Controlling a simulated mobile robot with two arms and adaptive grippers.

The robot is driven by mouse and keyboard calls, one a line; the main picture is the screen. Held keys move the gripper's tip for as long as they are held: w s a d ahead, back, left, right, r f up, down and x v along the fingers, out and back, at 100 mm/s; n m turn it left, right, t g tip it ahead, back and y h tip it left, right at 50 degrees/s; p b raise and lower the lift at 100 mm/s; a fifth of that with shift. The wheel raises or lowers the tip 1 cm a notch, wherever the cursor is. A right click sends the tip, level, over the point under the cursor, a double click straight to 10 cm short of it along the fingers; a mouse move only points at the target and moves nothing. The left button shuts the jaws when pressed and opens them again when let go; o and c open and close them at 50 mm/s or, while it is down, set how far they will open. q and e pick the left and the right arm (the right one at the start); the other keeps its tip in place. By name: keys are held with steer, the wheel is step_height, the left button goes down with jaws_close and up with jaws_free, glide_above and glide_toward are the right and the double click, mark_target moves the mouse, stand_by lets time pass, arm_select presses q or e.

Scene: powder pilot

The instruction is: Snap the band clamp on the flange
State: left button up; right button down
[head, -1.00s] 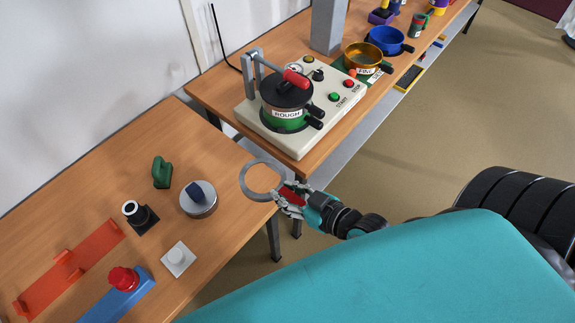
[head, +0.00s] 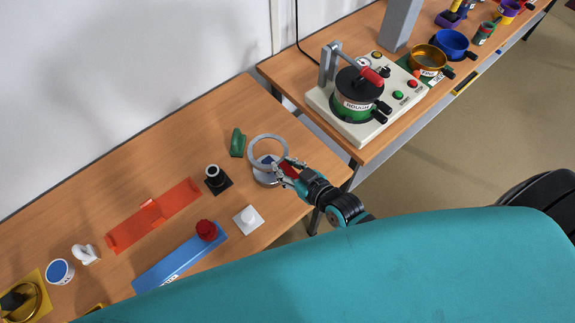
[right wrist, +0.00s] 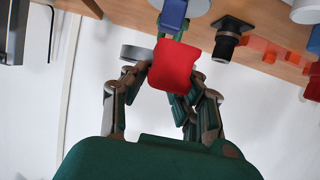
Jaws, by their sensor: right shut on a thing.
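My right gripper (head: 287,170) is shut on the red grip of a grey open ring, the band clamp (head: 252,146). The ring is held out beyond the fingertips and overlaps the grey round disc with a blue knob (head: 262,180) in the head view; I cannot tell the height gap. In the right wrist view the clamp's red grip (right wrist: 175,66) sits between the fingers, with part of the grey ring (right wrist: 135,53) behind. A black flanged fitting with a pale top (head: 212,172) stands on a black base left of the ring; I cannot tell which piece is the flange. My left gripper is not in view.
A green piece (head: 237,143) lies left of the ring. A white block (head: 248,219), a blue bar with a red knob (head: 180,258) and an orange rack (head: 150,218) lie nearer the left. The ROUGH mill station (head: 358,100) stands on the farther table, past a gap.

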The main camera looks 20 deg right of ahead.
steer(key=shift+a+r, duration=0.1)
steer(key=shift+r, duration=0.05)
steer(key=shift+a+f, duration=0.1)
steer(key=shift+f, duration=0.45)
steer(key=shift+f+b, duration=0.3)
steer(key=shift+f, duration=0.05)
steer(key=shift+f+b, duration=0.45)
steer(key=shift+f, duration=0.35)
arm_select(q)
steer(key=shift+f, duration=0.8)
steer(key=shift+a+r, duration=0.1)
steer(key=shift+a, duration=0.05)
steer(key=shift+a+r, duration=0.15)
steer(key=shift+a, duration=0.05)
